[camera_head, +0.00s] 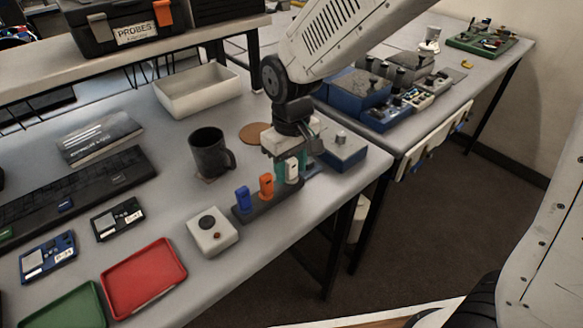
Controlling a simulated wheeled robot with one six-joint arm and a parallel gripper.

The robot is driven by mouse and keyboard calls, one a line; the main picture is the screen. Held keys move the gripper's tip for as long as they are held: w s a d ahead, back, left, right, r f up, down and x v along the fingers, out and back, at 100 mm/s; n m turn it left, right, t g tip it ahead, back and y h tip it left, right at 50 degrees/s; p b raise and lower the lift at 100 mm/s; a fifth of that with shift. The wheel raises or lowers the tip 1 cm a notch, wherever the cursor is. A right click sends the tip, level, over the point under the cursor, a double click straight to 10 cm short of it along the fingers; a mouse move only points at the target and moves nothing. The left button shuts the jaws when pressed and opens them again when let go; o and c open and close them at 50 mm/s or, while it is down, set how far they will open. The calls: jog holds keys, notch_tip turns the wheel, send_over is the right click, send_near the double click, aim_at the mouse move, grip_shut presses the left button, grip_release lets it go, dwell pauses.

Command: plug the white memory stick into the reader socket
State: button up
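The white memory stick (292,169) stands upright at the right end of a dark rack (254,211), beside an orange stick (266,185) and a blue stick (243,199). My gripper (288,160) is down at the white stick, at the rack's right end. Its fingers are small and partly hidden, so I cannot tell whether they touch the stick or are open or shut. No socket can be clearly made out as the reader. A white box with a dark round top (211,232) sits left of the rack, and a blue-grey box (343,148) sits right of my gripper.
A dark mug (209,153) and a white bin (197,90) stand behind the rack. A red tray (144,277), a green tray (64,309) and circuit boards (117,218) lie at left. The table's front edge is close to the rack.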

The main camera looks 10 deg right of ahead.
aim_at(291, 160)
grip_shut()
jog(key=shift+r, duration=3)
jog(key=shift+r, duration=0.9)
